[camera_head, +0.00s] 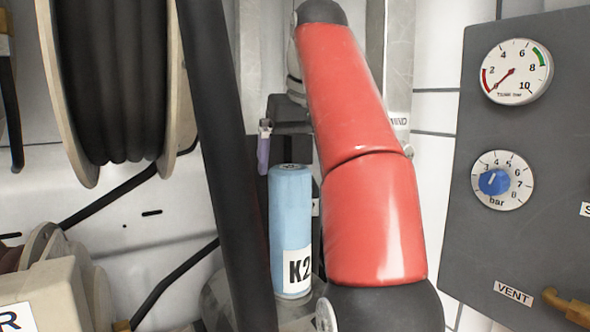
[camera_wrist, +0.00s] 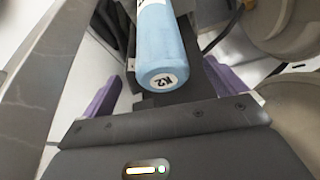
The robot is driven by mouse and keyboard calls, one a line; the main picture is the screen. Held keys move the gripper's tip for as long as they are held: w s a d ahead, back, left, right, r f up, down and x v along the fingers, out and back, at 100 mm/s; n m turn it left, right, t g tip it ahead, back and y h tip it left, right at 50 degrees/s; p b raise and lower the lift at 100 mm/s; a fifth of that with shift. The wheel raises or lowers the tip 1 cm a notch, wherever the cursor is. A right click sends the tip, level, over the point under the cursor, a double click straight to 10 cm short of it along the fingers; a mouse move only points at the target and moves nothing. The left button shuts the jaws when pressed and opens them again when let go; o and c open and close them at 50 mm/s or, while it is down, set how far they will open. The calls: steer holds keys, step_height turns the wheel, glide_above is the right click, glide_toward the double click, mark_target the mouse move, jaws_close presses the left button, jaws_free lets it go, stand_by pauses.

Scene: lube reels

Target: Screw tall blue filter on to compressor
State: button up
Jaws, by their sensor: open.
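The tall blue filter (camera_head: 290,215) stands upright in the head view, with a white K2 label low on its side. In the wrist view, the blue filter (camera_wrist: 161,45) shows its near end, which also carries a K2 label. My gripper (camera_wrist: 163,72) is open, with one purple finger on each side of the filter and gaps between. In the head view, one purple finger of my gripper (camera_head: 264,148) shows just left of the filter's top. I cannot clearly make out the compressor.
A large hose reel (camera_head: 112,80) hangs at the upper left. A grey panel (camera_head: 480,255) with a tank gauge (camera_head: 515,72) and a blue-knobbed dial (camera_head: 502,180) stands at the right. A beige box (camera_head: 45,295) is at the lower left. Black hoses cross the white wall.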

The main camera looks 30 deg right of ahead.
mark_target(290, 192)
steer(key=shift+b+x, duration=0.8)
steer(key=shift+x, duration=3.1)
steer(key=c, duration=1.4)
steer(key=shift+o, duration=0.2)
steer(key=shift+a+r+m+h+p, duration=0.2)
steer(key=shift+m+h+p, duration=0.3)
steer(key=shift+m+p, duration=0.5)
steer(key=shift+d+f+m+g+h, duration=0.15)
steer(key=shift+m+g+h, duration=0.3)
steer(key=shift+m, duration=1.15)
